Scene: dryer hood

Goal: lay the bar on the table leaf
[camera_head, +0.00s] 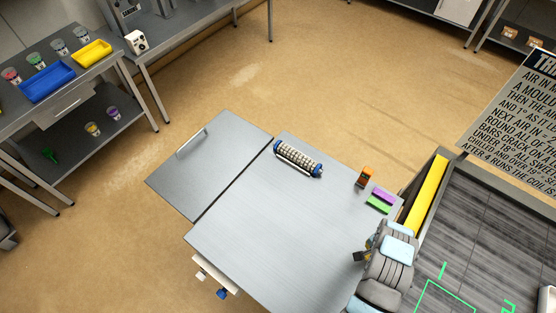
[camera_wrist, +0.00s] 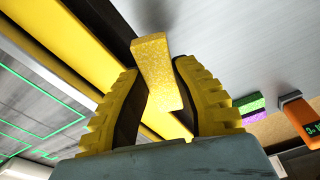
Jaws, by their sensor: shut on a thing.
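My gripper (camera_wrist: 160,80) is shut on a speckled yellow bar (camera_wrist: 153,57), whose far part sticks out beyond the yellow ribbed fingers in the wrist view. In the head view my gripper (camera_head: 365,250) is at the right edge of the grey table (camera_head: 270,225); the bar is hard to make out there, partly hidden by my arm. The table leaf (camera_head: 225,150) is the flat grey panel at the table's left side, with a handle (camera_head: 191,143) near its outer edge. The leaf is bare and well away from my gripper.
A beaded roller (camera_head: 298,159) lies near the table's back edge. An orange meter (camera_head: 364,177), a purple bar (camera_head: 383,194) and a green bar (camera_head: 378,205) are near the right corner. A yellow beam (camera_head: 426,195) borders the dark bed (camera_head: 490,235). The table's middle is clear.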

